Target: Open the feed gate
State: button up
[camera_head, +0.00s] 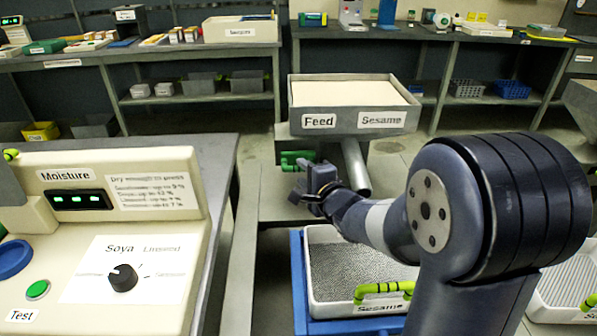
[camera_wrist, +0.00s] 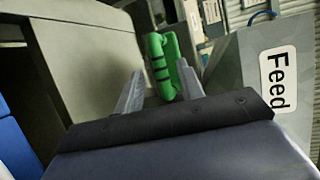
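The feed hopper (camera_head: 345,122) is a grey box with "Feed" and "Sesame" labels, filled with pale material. A green handle (camera_head: 297,160) sticks out below its left front side. The handle also shows in the wrist view (camera_wrist: 162,52), green with dark bands, upright and slightly tilted. My gripper (camera_head: 305,188) is just in front of and below the handle. In the wrist view my gripper (camera_wrist: 160,72) is open, with the handle's lower part seen between the fingertips. Whether the fingers touch it I cannot tell.
A moisture tester (camera_head: 110,240) with a dial stands on a bench at left. A metal chute (camera_head: 354,168) slopes beneath the hopper. Shelved benches line the back.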

aim_at(300, 170)
jog(key=shift+x, duration=1.85)
jog(key=shift+c, duration=0.4)
grip_shut()
